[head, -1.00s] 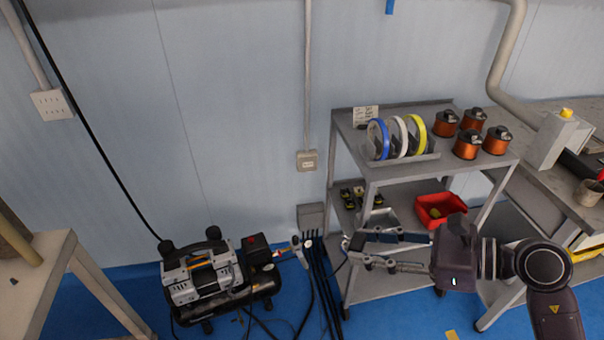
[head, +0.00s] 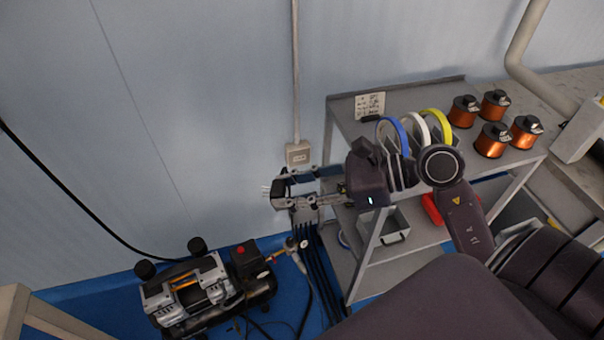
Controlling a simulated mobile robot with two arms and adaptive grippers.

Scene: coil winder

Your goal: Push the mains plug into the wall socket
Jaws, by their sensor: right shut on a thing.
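My right gripper (head: 284,187) is shut on the mains plug (head: 279,198), a small dark body between its fingertips. The plug's thin metal pins (head: 265,191) point left in the picture. The wall socket (head: 298,154) is a small beige box on the pale blue wall, at the foot of a vertical conduit. In the picture, the gripper and plug are just below the socket and apart from it. Their distance from the wall cannot be told. My left gripper is not in view.
The grey cart (head: 450,82) stands right of the socket, with blue, white and yellow tape rolls and several copper coils (head: 492,139) on top. The compressor (head: 190,288) is on the floor at lower left. Cables (head: 318,270) hang below my gripper. The wall left of the socket is clear.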

